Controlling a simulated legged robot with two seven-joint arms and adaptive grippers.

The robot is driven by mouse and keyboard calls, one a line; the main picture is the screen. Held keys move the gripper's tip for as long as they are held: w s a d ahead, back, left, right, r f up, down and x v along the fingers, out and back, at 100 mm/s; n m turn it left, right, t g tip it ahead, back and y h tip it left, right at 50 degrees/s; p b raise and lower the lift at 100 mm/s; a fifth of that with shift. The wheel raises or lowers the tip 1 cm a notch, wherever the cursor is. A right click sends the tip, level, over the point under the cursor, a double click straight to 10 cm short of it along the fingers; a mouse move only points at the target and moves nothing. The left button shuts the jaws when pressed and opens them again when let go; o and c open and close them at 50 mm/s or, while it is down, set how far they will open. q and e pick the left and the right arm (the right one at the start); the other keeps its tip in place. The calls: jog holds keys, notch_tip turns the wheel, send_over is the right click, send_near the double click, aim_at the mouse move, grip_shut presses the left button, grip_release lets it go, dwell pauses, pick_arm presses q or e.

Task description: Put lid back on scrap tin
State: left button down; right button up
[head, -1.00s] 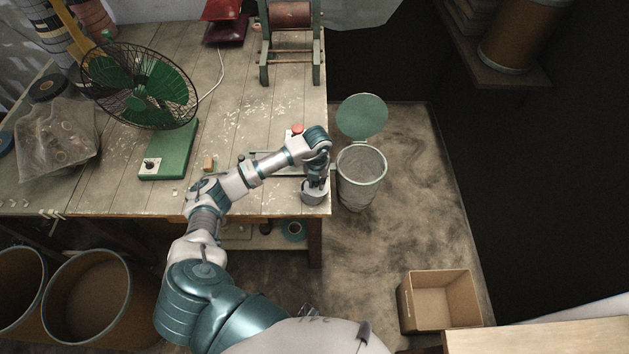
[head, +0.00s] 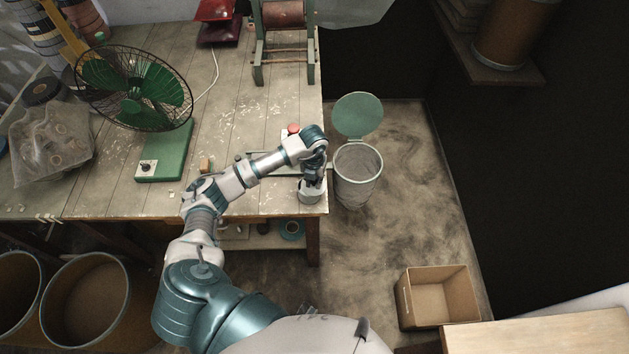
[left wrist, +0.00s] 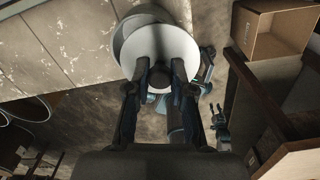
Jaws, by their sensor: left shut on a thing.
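My left gripper (head: 314,182) is above the front right corner of the workbench, pointing down. In the left wrist view its fingers (left wrist: 160,78) are shut on the dark knob of a pale round lid (left wrist: 161,50). A grey round tin (left wrist: 125,38) shows behind the lid, offset to the upper left. In the head view the tin (head: 311,197) stands under the gripper, close to the bench edge. I cannot tell whether the lid touches the tin. A small gripper, apparently my right one (left wrist: 220,118), shows low in the left wrist view; its jaws are unclear.
A mesh bin (head: 357,180) with a raised green lid (head: 358,115) stands on the floor right of the bench (head: 240,110). A green fan (head: 135,88) stands on the bench at left. A cardboard box (head: 438,298) is on the floor at lower right.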

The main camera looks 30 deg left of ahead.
pick_arm(q)
jog(key=shift+a+f, duration=0.2)
jog(key=shift+a, duration=0.5)
jog(key=shift+a+f, duration=0.2)
jog(key=shift+a, duration=0.5)
jog(key=shift+d+r, duration=0.1)
jog(key=shift+d, duration=0.3)
jog(key=shift+a, duration=0.4)
jog(key=shift+f, duration=0.2)
jog(key=shift+d, duration=0.5)
jog(key=shift+a, duration=0.15)
pick_arm(e)
jog(key=shift+a, duration=0.6)
pick_arm(q)
jog(key=shift+a, duration=0.15)
pick_arm(e)
jog(key=shift+a, duration=0.25)
